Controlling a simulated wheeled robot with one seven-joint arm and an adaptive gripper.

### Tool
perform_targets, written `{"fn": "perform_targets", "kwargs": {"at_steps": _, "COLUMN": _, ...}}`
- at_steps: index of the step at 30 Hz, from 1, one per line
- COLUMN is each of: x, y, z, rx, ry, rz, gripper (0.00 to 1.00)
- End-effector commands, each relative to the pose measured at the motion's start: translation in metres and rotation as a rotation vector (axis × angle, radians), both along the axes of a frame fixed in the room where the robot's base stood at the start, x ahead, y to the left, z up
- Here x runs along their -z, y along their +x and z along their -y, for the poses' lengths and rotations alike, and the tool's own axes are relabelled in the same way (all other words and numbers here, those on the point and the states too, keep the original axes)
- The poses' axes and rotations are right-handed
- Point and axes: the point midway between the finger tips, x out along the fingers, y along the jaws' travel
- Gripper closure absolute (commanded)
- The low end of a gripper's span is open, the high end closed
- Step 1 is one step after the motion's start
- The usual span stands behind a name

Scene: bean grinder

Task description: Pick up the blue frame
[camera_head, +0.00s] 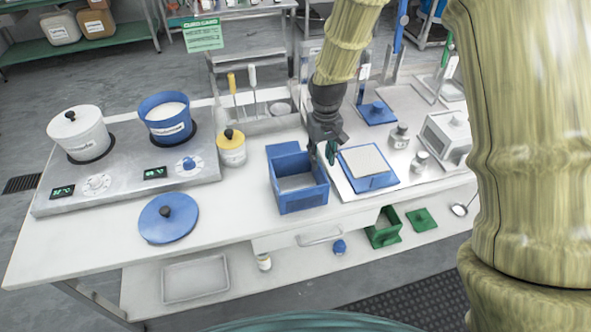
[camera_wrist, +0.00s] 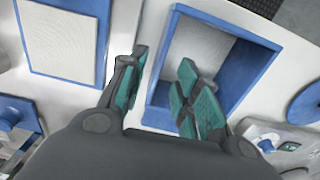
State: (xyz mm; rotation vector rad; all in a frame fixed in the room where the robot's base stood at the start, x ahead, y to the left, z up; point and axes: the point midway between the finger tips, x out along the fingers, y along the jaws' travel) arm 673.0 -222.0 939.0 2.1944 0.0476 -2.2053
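The blue frame (camera_head: 303,199) is a box-like, open-topped blue piece on the white table, left of a blue board with a pale sheet. In the wrist view its blue walls (camera_wrist: 238,75) surround a pale inside surface. My gripper (camera_head: 323,153) is at the frame's right side in the head view, pointing down. In the wrist view my gripper (camera_wrist: 163,64) is open, with one finger left of the frame's near side wall and the other over its inside. No contact shows, and the fingertips' depth against the wall is hard to tell.
The blue board (camera_head: 370,184) stands close on the frame's right. A yellow-lidded jar (camera_head: 232,152) is left of the frame. A round blue lid (camera_head: 168,220) lies further left, near a cooktop with two pots. A green box (camera_head: 384,233) is on the lower shelf.

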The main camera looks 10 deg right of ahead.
Motion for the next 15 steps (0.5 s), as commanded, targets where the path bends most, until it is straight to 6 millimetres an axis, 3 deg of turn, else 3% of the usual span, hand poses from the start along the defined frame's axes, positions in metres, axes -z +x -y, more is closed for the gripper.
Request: {"fn": "perform_targets", "kwargs": {"at_steps": 15, "x": 0.048, "y": -0.003, "z": 0.008, "rx": 0.012, "ry": 0.0, "rz": -0.001, "gripper": 0.68}}
